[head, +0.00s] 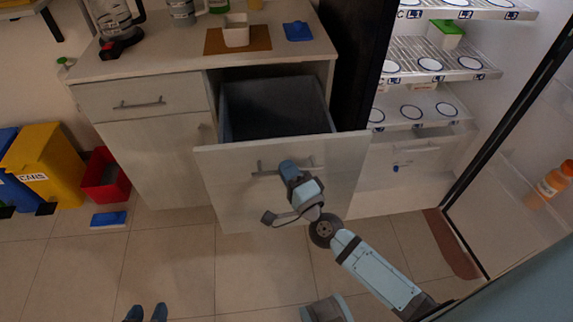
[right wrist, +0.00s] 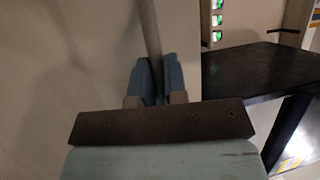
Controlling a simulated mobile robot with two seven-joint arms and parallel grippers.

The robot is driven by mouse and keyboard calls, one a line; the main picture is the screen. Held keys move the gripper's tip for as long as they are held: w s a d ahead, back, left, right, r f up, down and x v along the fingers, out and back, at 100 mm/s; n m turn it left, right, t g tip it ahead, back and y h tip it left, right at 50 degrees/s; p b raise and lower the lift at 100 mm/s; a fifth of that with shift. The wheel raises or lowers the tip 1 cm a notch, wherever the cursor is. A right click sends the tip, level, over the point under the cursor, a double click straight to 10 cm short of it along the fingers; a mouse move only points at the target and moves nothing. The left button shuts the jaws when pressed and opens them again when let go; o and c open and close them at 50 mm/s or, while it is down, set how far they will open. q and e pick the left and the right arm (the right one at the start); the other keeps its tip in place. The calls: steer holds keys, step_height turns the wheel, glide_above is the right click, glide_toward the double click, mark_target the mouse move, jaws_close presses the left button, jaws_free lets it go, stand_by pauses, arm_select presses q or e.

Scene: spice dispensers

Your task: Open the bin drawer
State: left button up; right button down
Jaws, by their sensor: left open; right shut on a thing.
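The bin drawer (head: 235,205) is a tall pale front under the counter, pulled out so that its dark grey interior (head: 275,108) shows from above. Its bar handle (head: 262,169) runs across the upper part of the front. My right gripper (head: 287,166) is at the handle. In the right wrist view, my right gripper's blue fingers (right wrist: 154,80) are closed around the handle bar (right wrist: 149,35). My left gripper (head: 146,313) shows only its two blue fingertips at the bottom edge of the head view, apart and empty, far from the drawer.
A closed drawer and cupboard (head: 155,160) are left of the bin drawer. The open fridge (head: 415,95) is at the right, with its door (head: 520,190) swung out. Yellow (head: 48,160) and red (head: 103,178) bins stand at the left.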

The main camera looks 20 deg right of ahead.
steer(key=c, duration=1.3)
jaws_free()
steer(key=shift+o, duration=0.6)
steer(key=a+v, duration=0.1)
steer(key=v, duration=0.6)
steer(key=shift+s+d, duration=0.35)
steer(key=shift+d, duration=0.2)
